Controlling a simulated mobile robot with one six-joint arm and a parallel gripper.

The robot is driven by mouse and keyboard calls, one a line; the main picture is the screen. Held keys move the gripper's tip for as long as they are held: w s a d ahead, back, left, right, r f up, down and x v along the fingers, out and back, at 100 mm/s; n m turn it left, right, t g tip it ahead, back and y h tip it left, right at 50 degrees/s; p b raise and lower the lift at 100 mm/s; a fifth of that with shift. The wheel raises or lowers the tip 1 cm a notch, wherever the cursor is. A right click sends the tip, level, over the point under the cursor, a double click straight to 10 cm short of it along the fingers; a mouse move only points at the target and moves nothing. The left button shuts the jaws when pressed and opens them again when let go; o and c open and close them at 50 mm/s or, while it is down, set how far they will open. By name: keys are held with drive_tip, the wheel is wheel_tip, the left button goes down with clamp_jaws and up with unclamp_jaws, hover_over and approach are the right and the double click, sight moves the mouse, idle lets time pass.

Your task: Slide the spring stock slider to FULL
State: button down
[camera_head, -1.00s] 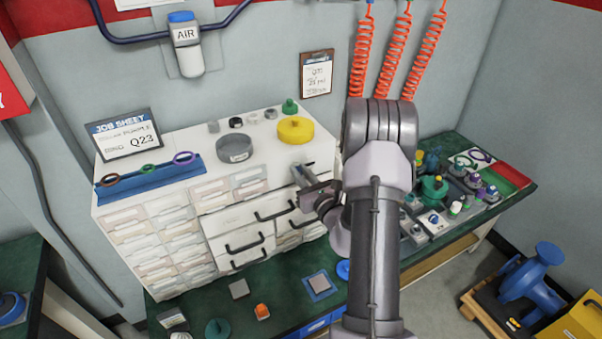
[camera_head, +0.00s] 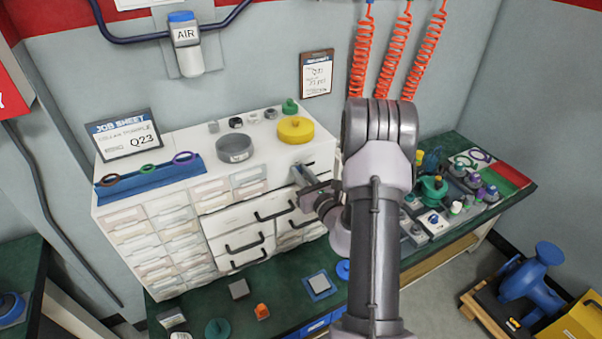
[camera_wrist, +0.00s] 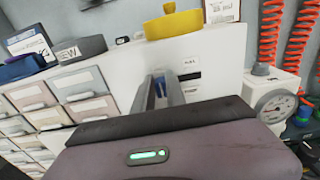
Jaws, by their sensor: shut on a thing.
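My gripper (camera_head: 299,173) is at the upper right of the white drawer cabinet's front, below the yellow round part. In the wrist view its fingers (camera_wrist: 161,88) point at the white panel and are closed on a small blue piece (camera_wrist: 160,89), which appears to be the slider's knob. The fingers hide most of the slider and its track. Two small labels sit just right of the fingers: an upper one (camera_wrist: 188,62), perhaps reading FULL, and a lower dark-and-white one (camera_wrist: 192,92). The fingertips are at about the height between them.
The white cabinet (camera_head: 215,225) has small bins on the left and black-handled drawers below my gripper. A yellow round part (camera_head: 295,130) and a grey ring (camera_head: 234,148) stand on top. A pressure gauge (camera_wrist: 274,106) is close on the right in the wrist view.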

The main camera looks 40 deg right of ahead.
sight(312, 160)
drive_tip(key=d, duration=0.2)
drive_tip(key=s+d, duration=0.1)
drive_tip(key=d, duration=0.2)
drive_tip(key=shift+s, duration=0.1)
drive_tip(key=shift+d, duration=0.1)
drive_tip(key=c, duration=1.4)
unclamp_jaws()
drive_tip(key=shift+s+d, duration=0.1)
drive_tip(key=shift+d, duration=0.05)
drive_tip(key=shift+o, duration=0.2)
drive_tip(key=p+v, duration=0.1)
drive_tip(key=v, duration=1.6)
drive_tip(key=shift+s+p, duration=0.2)
drive_tip(key=shift+p, duration=0.1)
